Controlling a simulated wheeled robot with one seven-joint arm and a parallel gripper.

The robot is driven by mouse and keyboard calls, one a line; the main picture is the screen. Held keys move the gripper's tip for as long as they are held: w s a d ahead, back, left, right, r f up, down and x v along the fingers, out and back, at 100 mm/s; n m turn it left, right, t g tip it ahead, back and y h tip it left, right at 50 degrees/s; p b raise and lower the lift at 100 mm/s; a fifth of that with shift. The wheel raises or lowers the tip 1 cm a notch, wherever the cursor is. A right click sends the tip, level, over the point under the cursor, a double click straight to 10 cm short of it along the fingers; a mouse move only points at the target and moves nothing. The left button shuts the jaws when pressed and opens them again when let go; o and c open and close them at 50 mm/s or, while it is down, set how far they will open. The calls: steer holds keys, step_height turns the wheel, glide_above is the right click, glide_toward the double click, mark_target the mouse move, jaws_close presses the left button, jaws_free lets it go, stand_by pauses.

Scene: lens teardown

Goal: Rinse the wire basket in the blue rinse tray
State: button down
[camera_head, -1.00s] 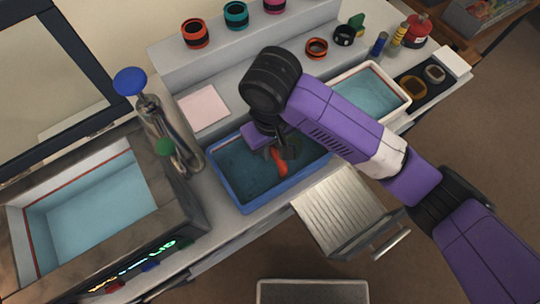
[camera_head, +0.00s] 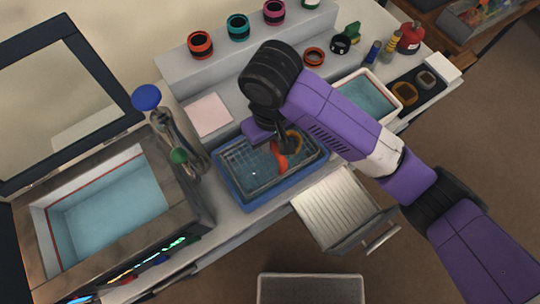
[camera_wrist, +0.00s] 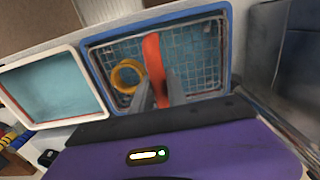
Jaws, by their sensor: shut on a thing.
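The wire basket (camera_head: 240,165) is a grey mesh with an orange-red handle (camera_head: 279,158). It sits within the outline of the blue rinse tray (camera_head: 284,188), its rim showing at about the tray's top; whether it touches the water is unclear. A yellow-orange ring (camera_head: 295,141) lies in the basket and also shows in the wrist view (camera_wrist: 127,76). My gripper (camera_wrist: 158,92) is shut on the basket's handle (camera_wrist: 152,58) from above. In the head view my wrist hides part of the basket's far side.
A white tray of pale blue liquid (camera_head: 398,107) stands right of the blue tray. A ribbed drainboard (camera_head: 335,208) is in front. Several lens rings line the back shelf.

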steer(key=shift+r+p, duration=2.15)
steer(key=shift+r, duration=0.6)
